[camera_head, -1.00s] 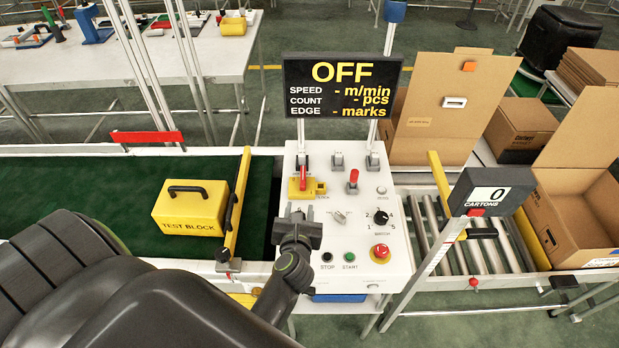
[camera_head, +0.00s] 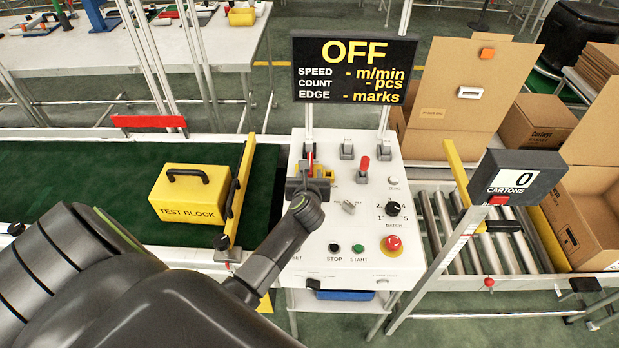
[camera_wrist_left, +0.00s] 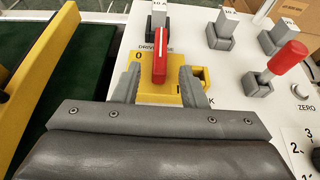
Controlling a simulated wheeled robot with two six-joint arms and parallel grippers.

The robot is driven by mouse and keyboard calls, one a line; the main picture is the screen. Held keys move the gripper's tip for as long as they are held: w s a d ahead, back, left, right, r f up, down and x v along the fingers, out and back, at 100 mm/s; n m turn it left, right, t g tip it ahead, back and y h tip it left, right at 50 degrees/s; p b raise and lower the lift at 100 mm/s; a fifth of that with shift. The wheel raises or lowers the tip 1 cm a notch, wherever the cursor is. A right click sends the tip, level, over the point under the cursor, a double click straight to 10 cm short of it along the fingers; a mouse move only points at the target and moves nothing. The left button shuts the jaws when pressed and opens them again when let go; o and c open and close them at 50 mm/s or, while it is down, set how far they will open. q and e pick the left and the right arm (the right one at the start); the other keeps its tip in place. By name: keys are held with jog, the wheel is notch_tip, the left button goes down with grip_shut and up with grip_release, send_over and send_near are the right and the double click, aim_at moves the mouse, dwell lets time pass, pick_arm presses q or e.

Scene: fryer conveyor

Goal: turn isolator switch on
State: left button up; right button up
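The isolator switch is a yellow block with a red handle (camera_wrist_left: 160,58) on the white control panel (camera_head: 330,262). In the left wrist view the handle points away from me, near a "0" mark on the yellow plate (camera_wrist_left: 138,72). My left gripper (camera_wrist_left: 160,88) is open, with one finger on each side of the handle and gaps between. In the head view my left gripper (camera_head: 309,182) is over the switch and hides much of it. The display (camera_head: 352,68) reads OFF. My right gripper is not in view.
Right of the switch are a red-tipped lever (camera_head: 363,168), a batch knob (camera_head: 392,208), a start button (camera_head: 358,248) and a red emergency button (camera_head: 393,243). A yellow guard bar (camera_head: 240,195) and test block (camera_head: 190,193) are left. Cartons (camera_head: 590,215) stand right.

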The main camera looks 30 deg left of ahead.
pick_arm(q)
jog(key=shift+b+x, duration=0.85)
jog(key=shift+x, duration=0.95)
grip_shut()
